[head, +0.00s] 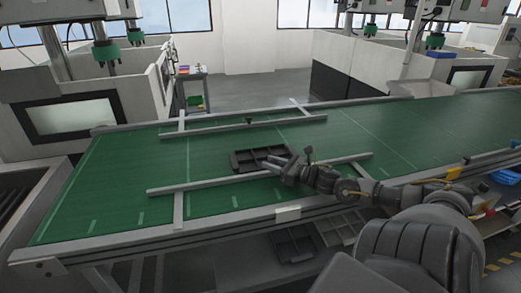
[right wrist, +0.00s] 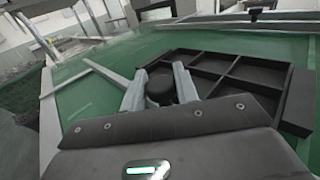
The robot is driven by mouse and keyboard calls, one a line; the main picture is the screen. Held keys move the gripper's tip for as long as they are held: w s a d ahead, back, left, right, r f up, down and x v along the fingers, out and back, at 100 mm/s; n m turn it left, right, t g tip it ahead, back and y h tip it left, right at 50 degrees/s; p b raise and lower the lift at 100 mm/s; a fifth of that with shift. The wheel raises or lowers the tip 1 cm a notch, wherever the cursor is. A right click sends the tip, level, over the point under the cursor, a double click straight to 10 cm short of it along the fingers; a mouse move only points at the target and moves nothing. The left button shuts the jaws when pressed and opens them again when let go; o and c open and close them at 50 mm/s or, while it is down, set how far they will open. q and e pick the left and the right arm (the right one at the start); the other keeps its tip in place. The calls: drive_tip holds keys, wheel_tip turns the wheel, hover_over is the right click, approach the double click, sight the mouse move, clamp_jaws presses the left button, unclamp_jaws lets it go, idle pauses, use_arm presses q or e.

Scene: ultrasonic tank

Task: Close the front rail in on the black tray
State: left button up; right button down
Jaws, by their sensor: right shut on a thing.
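The black tray (head: 240,160), divided into compartments, lies on the green table between two grey rails. It also shows in the right wrist view (right wrist: 232,72). The front rail (head: 200,184) runs along the tray's near side, and its left part shows in the right wrist view (right wrist: 105,72). My right gripper (head: 284,172) is at this rail, just in front of the tray. In the right wrist view its fingers are shut on a round black knob (right wrist: 160,86). The gripper hides part of the rail, so I cannot tell whether rail and tray touch. My left gripper is out of view.
The back rail (head: 215,129) with a black knob (head: 249,121) lies behind the tray, with green surface between them. Crossbars (head: 179,210) lie under the rail ends. The green surface (head: 110,185) is clear at left. Machines stand behind, and dark trays (head: 295,245) sit below the table.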

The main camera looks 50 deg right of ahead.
drive_tip(key=shift+d+r, duration=0.15)
drive_tip(key=shift+r, duration=0.05)
drive_tip(key=c, duration=1.4)
unclamp_jaws()
drive_tip(key=shift+w, duration=0.1)
drive_tip(key=o, duration=0.3)
drive_tip(key=shift+d+f, duration=0.1)
drive_tip(key=shift+f, duration=0.05)
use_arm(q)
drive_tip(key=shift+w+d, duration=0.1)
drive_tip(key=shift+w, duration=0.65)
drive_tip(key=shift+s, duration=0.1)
use_arm(e)
drive_tip(key=shift+s, duration=0.55)
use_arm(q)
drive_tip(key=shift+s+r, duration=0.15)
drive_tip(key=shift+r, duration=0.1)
use_arm(e)
drive_tip(key=v, duration=0.9)
drive_tip(key=shift+s, duration=0.3)
drive_tip(key=shift+d, duration=0.1)
